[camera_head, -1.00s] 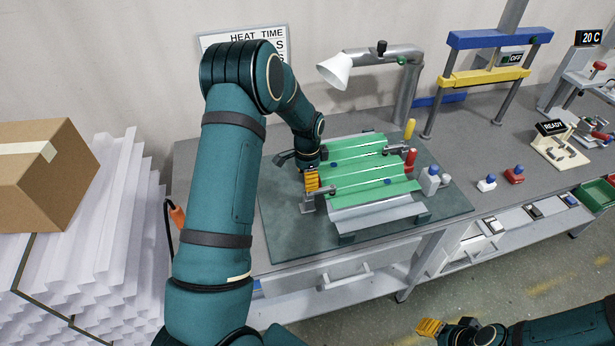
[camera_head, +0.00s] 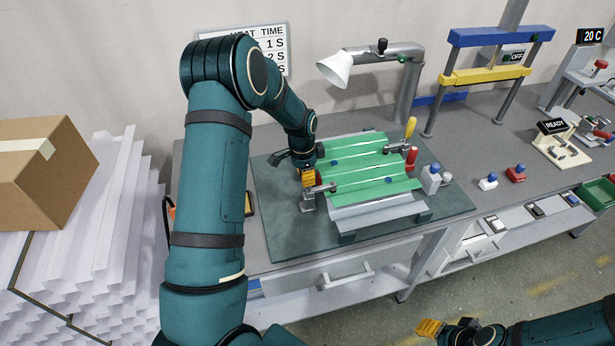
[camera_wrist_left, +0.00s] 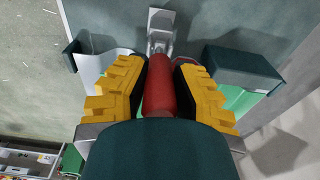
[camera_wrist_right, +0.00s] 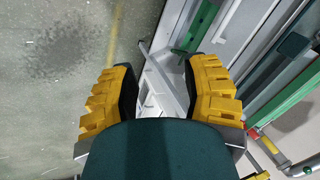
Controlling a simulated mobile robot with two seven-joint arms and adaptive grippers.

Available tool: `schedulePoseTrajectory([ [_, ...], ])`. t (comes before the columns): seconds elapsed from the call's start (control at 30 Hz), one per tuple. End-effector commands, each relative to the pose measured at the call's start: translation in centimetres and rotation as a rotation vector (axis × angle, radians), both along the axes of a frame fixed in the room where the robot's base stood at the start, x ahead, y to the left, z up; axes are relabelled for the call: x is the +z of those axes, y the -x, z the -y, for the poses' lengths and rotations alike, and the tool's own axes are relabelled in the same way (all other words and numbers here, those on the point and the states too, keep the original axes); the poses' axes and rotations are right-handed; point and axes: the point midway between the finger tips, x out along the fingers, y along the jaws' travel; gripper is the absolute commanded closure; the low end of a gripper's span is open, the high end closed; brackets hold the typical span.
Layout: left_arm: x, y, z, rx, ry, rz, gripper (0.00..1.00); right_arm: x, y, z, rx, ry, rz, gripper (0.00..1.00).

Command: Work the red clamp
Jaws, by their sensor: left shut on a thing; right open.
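My left gripper (camera_head: 308,179) is shut on the red handle (camera_wrist_left: 160,92) of a metal toggle clamp at the front left of the bench fixture. In the left wrist view the handle lies between the yellow fingers, and the clamp's metal end (camera_wrist_left: 161,24) shows beyond it. In the head view the clamp's arm (camera_head: 322,188) reaches over the edge of a green corrugated sheet (camera_head: 370,172). Another red handle (camera_head: 412,160) and a yellow handle (camera_head: 410,128) stand at the sheet's right side. My right gripper (camera_head: 430,328) is open and empty, low and away from the bench.
A white lamp (camera_head: 336,68) on a grey arm hangs behind the sheet. A blue and yellow press frame (camera_head: 487,76) is at the back. A cardboard box (camera_head: 38,180) rests on stacked white sheets at left.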

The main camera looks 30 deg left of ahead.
Motion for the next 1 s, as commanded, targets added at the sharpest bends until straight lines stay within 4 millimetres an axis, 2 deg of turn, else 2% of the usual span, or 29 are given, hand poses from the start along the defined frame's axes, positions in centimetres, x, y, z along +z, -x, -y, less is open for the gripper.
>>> schedulePoseTrajectory([
  [0.03,-0.5,0.4,-0.3,0.005,0.017,0.015,1.0,-0.9,0.0,0.0,0.0,0.001,0.0,0.53],
  [0.4,-1.5,1.8,-1.5,0.006,0.17,0.194,1.0,-6.4,0.0,-0.3,0.001,0.009,-0.004,0.53],
  [0.6,-1.9,2.4,-2.0,0.006,0.246,0.283,1.0,-9.2,1.1,-0.4,0.019,0.004,-0.028,0.53],
  [0.8,-2.2,2.8,-2.3,0.004,0.305,0.35,1.0,-11.4,1.8,-0.6,0.033,0.0,-0.044,0.53],
  [1.0,-2.2,3.0,-2.4,0.0,0.341,0.392,1.0,-12.7,2.1,-0.7,0.04,-0.002,-0.052,0.53],
])
